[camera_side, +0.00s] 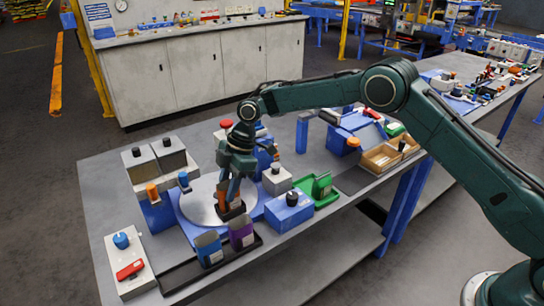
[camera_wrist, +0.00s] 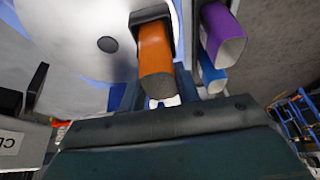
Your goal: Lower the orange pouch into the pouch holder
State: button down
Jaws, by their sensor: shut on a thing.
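My gripper (camera_side: 233,178) is shut on the orange pouch (camera_wrist: 158,58) and points down over the round light plate (camera_side: 193,205). In the wrist view the pouch is between my two blue fingers, its near end facing the camera. Its far end meets the black pouch holder (camera_wrist: 151,14), whose rim shows around it. The holder (camera_side: 231,212) also shows under my gripper in the side view, standing on the plate. The pouch looks upright there, partly hidden by my fingers. I cannot tell how deep it is in the holder.
A blue pouch (camera_side: 209,249) and a purple pouch (camera_side: 241,234) stand close in front, by a black tray (camera_side: 183,277). A blue box with a black knob (camera_side: 289,211) and a green holder (camera_side: 318,189) are at the right. Grey boxes (camera_side: 155,160) stand at the left.

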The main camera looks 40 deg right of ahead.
jog(key=shift+f, duration=0.45)
dwell(0.8)
jog(key=c, duration=0.9)
grip_release()
jog(key=shift+r, duration=0.15)
jog(key=shift+r, duration=3.85)
